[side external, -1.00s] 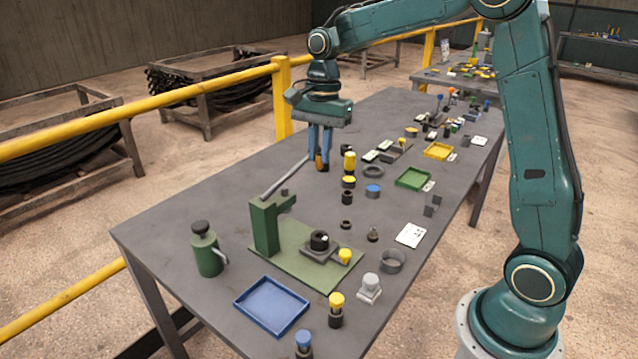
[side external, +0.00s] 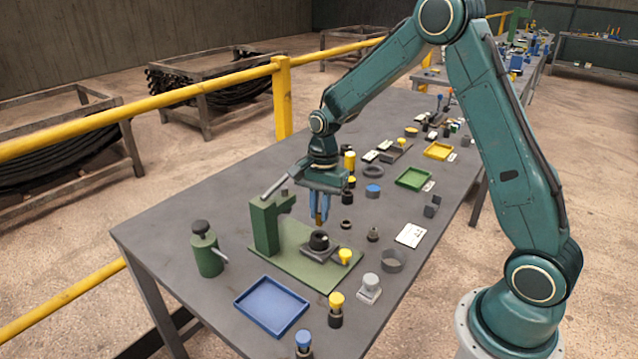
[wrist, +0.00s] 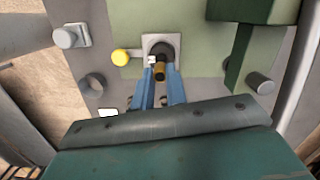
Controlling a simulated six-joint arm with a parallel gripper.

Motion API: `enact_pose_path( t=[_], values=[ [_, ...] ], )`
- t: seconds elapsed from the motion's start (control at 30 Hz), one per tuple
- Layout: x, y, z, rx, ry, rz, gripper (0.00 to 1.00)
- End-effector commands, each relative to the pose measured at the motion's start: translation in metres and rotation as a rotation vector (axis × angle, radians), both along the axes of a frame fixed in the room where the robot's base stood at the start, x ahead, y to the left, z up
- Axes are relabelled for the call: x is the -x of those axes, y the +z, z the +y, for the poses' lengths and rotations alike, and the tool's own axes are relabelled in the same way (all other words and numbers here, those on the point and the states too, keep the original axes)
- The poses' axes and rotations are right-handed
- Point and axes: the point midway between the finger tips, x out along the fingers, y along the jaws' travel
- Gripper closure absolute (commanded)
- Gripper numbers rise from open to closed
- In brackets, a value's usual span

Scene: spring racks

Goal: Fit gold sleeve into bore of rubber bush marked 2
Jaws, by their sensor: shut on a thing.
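My gripper (side external: 319,217) is shut on the gold sleeve (side external: 319,218), which hangs upright between the blue fingers. In the side view it is above the press base's far edge, a little above and behind the black rubber bush (side external: 319,240). The bush sits in a grey holder (side external: 309,255) on the green base. In the wrist view the gold sleeve (wrist: 159,71) shows at the fingertips and overlaps the near part of the dark bush (wrist: 161,48). The sleeve's lower end looks clear of the bush. The mark 2 is not readable; a small white tag (wrist: 152,60) sits beside the bush.
The green press (side external: 265,226) with its lever stands left of the bush. A yellow knob (side external: 345,256) is close on the right of the holder. A blue tray (side external: 271,306), a green bottle (side external: 207,250) and a grey ring (side external: 392,260) stand around the base.

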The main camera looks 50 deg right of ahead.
Motion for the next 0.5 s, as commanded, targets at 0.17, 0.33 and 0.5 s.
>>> enact_pose_path(
  t=[0.17, 0.33, 0.5],
  values=[
    [0.0, -0.002, 0.0, 0.0, 0.0, -0.001, 1.0],
    [0.001, -0.01, 0.0, 0.0, 0.0, 0.003, 1.0],
    [0.001, -0.03, 0.0, 0.0, 0.0, 0.004, 1.0]
  ],
)
